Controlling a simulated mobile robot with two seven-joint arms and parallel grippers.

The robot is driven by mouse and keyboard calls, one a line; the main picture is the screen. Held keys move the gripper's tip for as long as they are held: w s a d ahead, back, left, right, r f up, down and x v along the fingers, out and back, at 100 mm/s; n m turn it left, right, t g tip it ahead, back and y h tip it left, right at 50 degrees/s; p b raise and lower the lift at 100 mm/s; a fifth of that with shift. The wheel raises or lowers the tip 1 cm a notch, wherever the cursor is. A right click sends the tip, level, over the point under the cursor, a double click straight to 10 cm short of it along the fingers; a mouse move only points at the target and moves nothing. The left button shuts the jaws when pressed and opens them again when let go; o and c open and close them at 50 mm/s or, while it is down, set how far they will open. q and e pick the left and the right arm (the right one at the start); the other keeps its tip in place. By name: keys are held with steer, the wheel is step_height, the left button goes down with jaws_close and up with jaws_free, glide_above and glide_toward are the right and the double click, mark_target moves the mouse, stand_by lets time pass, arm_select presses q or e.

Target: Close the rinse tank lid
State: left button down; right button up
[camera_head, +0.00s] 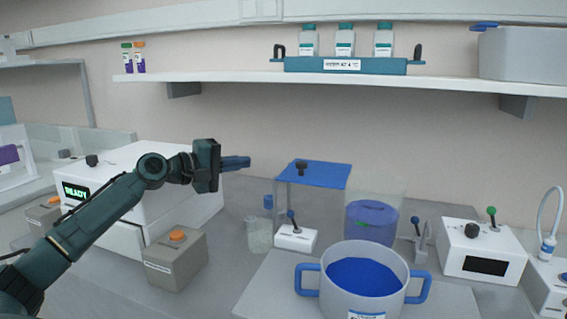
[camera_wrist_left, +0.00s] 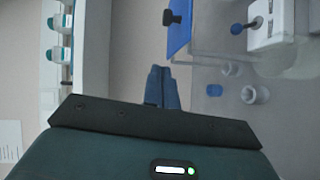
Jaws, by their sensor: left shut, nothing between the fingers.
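The flat blue lid (camera_head: 325,176) with a black knob (camera_head: 301,168) lies level, level with the top of clear walls at the back of the bench. A clear-walled tank (camera_head: 398,205) holding a blue round thing (camera_head: 371,222) stands to its right. My right gripper is not in view.
A white-and-blue pot (camera_head: 310,277) stands in front. A small white switch box (camera_head: 295,238) and a glass beaker (camera_head: 259,236) stand below the lid. A white machine reading READY (camera_head: 130,165) is under my left arm. A shelf (camera_head: 230,77) runs above.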

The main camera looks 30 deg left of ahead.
mark_target(283, 176)
arm_select(q)
steer(key=p+x, duration=0.1)
steer(key=x, duration=0.2)
steer(key=d+p+x, duration=0.1)
steer(key=x, duration=0.2)
steer(key=p+x, duration=0.1)
steer(key=x, duration=0.2)
steer(key=shift+d, duration=0.55)
steer(key=shift+w+d+f, duration=0.25)
steer(key=shift+d, duration=0.35)
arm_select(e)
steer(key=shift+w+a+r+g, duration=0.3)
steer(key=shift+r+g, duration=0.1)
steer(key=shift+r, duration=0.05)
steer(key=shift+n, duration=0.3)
